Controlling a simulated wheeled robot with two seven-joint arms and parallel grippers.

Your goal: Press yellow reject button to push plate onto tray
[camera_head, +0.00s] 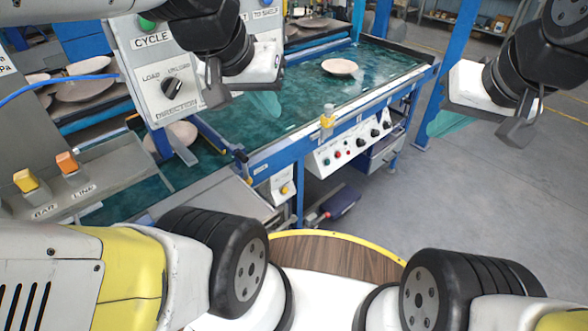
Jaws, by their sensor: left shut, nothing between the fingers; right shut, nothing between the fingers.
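A small yellow button (285,189) sits on a pale box on the front of the blue-framed machine. A pale round plate (340,67) lies flat on the green conveyor surface (300,100). My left gripper (218,96) is shut and empty, in front of the CYCLE panel, above and left of the yellow button and apart from it. My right gripper (514,134) is shut and empty, over the floor at the right, far from the button. A bare grey metal surface (225,205) lies left of the button box; I cannot tell if it is the tray.
The grey CYCLE panel (160,85) with a black knob stands close to my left gripper. A control strip (350,143) with several knobs runs along the machine's front. Yellow and orange switches (68,162) stand at the left. The grey floor (490,215) at right is clear.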

